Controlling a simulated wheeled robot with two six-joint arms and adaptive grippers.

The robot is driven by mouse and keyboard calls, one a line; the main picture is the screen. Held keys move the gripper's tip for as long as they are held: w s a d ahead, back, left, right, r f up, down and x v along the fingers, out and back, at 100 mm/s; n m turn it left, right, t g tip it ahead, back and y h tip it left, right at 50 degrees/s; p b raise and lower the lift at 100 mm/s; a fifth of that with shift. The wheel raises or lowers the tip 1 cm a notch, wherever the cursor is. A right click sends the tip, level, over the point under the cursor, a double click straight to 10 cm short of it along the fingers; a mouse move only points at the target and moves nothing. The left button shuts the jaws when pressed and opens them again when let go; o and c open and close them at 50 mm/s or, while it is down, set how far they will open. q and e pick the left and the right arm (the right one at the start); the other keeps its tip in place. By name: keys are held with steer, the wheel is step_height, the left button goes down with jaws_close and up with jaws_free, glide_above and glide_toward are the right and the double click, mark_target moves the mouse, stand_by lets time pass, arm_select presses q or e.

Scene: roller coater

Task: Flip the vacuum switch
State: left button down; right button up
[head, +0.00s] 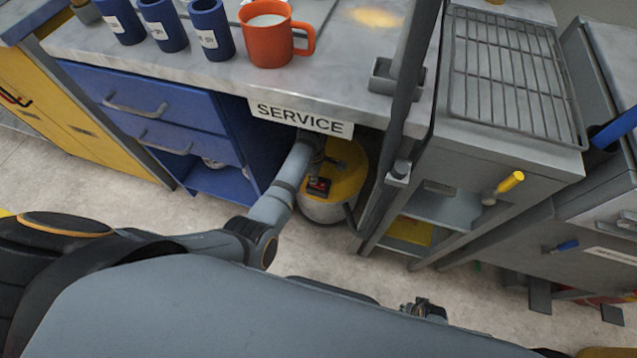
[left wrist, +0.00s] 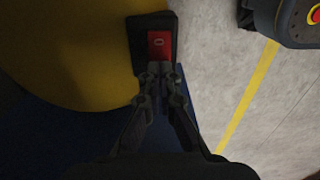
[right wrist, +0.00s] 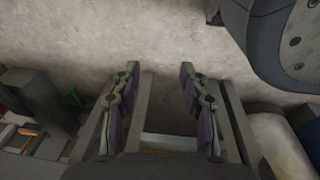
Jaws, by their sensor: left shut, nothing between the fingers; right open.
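The vacuum (head: 347,184) is a round canister with a yellow top, standing on the floor under the counter behind the SERVICE sign. Its switch (head: 319,186) is a red rocker in a black housing. In the left wrist view the red switch (left wrist: 159,43) shows a light "O" mark. My left gripper (left wrist: 160,68) is shut and empty, its fingertips at the lower edge of the red rocker; whether they touch it I cannot tell. In the head view my left arm reaches down under the counter to it. My right gripper (right wrist: 158,72) is open and empty above bare floor.
The marble counter (head: 340,60) overhangs the vacuum, with the SERVICE sign (head: 300,117) on its front edge. An orange mug (head: 268,40) and blue cups (head: 210,30) stand on it. Blue drawers (head: 160,110) are at the left. A grey rack stand (head: 500,140) is at the right.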

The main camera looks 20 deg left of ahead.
arm_select(q)
steer(key=shift+f, duration=0.4)
arm_select(e)
steer(key=shift+f, duration=0.25)
steer(key=shift+w+r, duration=1.2)
steer(key=shift+r, duration=0.55)
arm_select(q)
steer(key=shift+r+p, duration=0.55)
steer(key=shift+r, duration=0.1)
steer(key=shift+r+p, duration=0.7)
steer(key=shift+p, duration=0.1)
steer(key=shift+r+p, duration=1)
steer(key=shift+p, duration=0.15)
steer(key=shift+r+p, duration=1)
steer(key=shift+p, duration=0.1)
steer(key=shift+r, duration=0.2)
arm_select(e)
steer(key=s+f, duration=0.2)
steer(key=s, duration=1.2)
steer(key=shift+d+f, duration=0.25)
